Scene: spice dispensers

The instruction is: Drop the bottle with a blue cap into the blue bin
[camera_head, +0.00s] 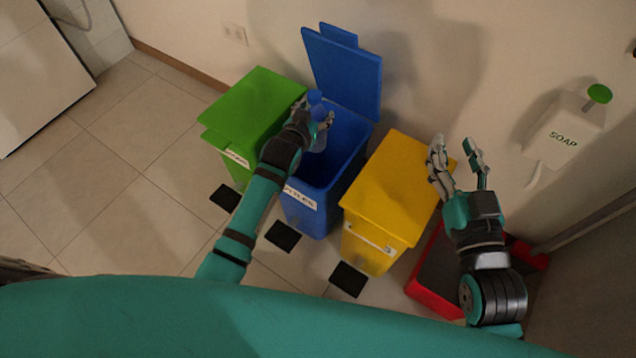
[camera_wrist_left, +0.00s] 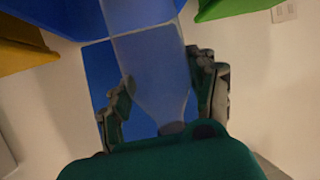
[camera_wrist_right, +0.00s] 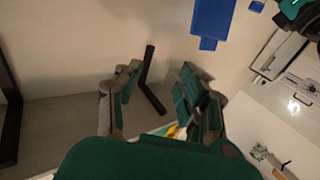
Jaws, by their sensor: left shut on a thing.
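The clear bottle (camera_head: 319,137) with a blue cap (camera_head: 315,97) is held by my left gripper (camera_head: 314,114) above the open mouth of the blue bin (camera_head: 340,139). The left wrist view shows the bottle (camera_wrist_left: 152,72) between the two fingers, which are shut on it. The blue bin's lid (camera_head: 343,72) stands raised against the wall.
A closed green bin (camera_head: 256,103) stands left of the blue bin. A closed yellow bin (camera_head: 391,195) and a red bin (camera_head: 437,306) stand right of it. A soap dispenser (camera_head: 563,132) is on the wall. Black pedals (camera_head: 282,237) lie in front; the floor at left is clear.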

